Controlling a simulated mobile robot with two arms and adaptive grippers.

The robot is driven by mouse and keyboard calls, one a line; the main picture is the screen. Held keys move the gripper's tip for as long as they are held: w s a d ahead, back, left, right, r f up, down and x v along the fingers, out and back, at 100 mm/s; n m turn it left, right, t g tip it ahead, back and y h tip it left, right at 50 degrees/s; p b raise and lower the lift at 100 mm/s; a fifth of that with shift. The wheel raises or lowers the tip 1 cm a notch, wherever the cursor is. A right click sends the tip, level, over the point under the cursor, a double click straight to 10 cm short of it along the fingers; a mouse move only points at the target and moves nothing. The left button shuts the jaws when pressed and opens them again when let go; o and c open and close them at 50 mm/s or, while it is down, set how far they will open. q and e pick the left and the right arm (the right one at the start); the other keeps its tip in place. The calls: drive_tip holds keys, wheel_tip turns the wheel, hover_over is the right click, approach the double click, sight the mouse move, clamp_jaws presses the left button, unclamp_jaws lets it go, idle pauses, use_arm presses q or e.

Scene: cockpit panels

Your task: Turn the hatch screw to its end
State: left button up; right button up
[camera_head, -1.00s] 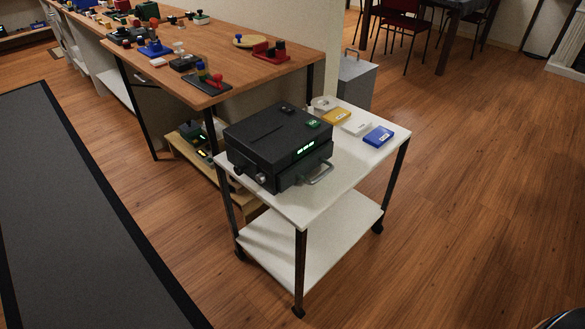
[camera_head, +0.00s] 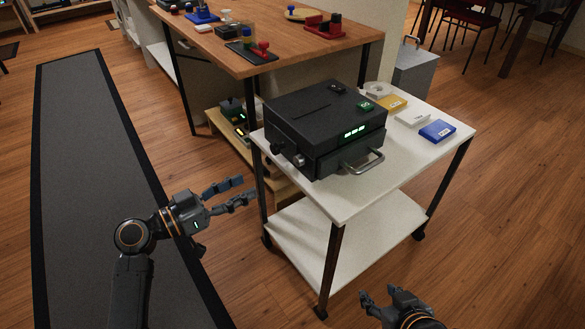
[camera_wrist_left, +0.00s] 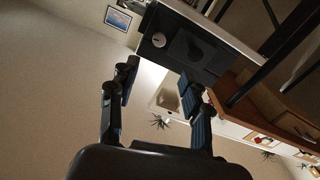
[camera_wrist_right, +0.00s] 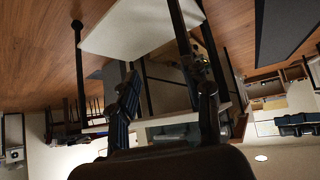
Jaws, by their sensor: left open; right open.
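A black box device (camera_head: 325,125) with a lit green display and a front handle sits on the white cart. A small silver knob (camera_head: 299,160) sticks out low on its left-facing side; I cannot tell for sure that it is the hatch screw. My left gripper (camera_head: 246,188) is open and empty, left of the cart and apart from the device. In the left wrist view a dark panel with a pale round disc (camera_wrist_left: 158,40) lies beyond the open fingers. My right gripper (camera_head: 378,292) is open and empty, low in front of the cart.
The white cart (camera_head: 375,195) also holds yellow, white and blue boxes (camera_head: 437,131) and a tape roll at the right. A wooden workbench (camera_head: 250,62) with several gadgets stands behind. Floor is clear left and right of the cart.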

sight(296, 161)
use_arm(q)
drive_tip(key=x, duration=1.2)
drive_tip(key=shift+w+d+r, duration=0.15)
drive_tip(key=shift+d, duration=0.15)
drive_tip(key=shift+w+d, duration=0.35)
drive_tip(key=shift+d, duration=0.1)
use_arm(e)
drive_tip(key=shift+w+a+r+t, duration=0.2)
drive_tip(key=shift+w+r+t, duration=0.2)
drive_tip(key=shift+w+r, duration=0.15)
drive_tip(key=shift+w+a+r+t, duration=0.2)
drive_tip(key=shift+w+r+t, duration=0.2)
drive_tip(key=shift+w, duration=0.2)
use_arm(q)
clamp_jaws()
